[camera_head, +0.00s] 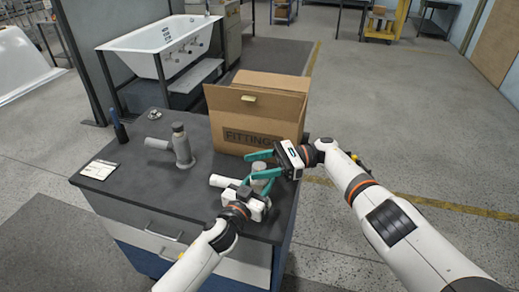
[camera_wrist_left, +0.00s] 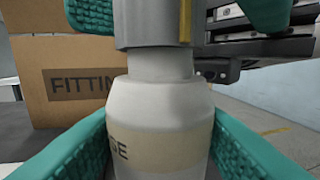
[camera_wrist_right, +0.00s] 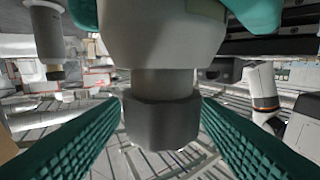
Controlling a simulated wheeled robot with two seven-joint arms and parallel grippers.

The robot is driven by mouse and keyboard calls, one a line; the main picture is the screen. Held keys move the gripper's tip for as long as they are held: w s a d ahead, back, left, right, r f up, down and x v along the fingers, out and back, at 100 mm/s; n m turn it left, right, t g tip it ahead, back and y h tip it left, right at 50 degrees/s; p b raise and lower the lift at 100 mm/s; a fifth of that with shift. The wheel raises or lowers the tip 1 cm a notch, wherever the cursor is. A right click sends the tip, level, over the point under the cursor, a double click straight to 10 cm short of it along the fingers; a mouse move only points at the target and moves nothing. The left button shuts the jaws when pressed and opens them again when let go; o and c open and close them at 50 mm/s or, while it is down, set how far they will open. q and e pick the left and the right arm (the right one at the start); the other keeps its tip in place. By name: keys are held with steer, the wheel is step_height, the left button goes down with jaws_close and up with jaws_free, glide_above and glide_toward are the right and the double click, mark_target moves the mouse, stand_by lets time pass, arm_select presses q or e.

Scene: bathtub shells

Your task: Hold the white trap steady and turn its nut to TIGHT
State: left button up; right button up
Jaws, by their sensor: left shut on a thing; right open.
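The white trap (camera_head: 222,181) stands near the workbench's right front part, its side pipe pointing left. In the left wrist view its pale body (camera_wrist_left: 155,110) is upright, with a label band ending in "GE". My left gripper (camera_head: 258,183) is shut on this body from the front. The grey nut (camera_wrist_left: 150,25) sits on top, with a yellow stripe on its right side. My right gripper (camera_head: 257,165) is open, its teal fingers on either side of the nut, which also shows in the right wrist view (camera_wrist_right: 162,122) with gaps beside it. No TIGHT mark is readable.
A cardboard box (camera_head: 262,110) marked FITTINGS stands just behind the trap. A grey trap (camera_head: 183,150) stands to its left. The bench's front middle is clear.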

mark_target(259, 165)
step_height(259, 165, up, 9)
steer(key=shift+d+r, duration=0.1)
stand_by(0.3)
steer(key=shift+c, duration=0.3)
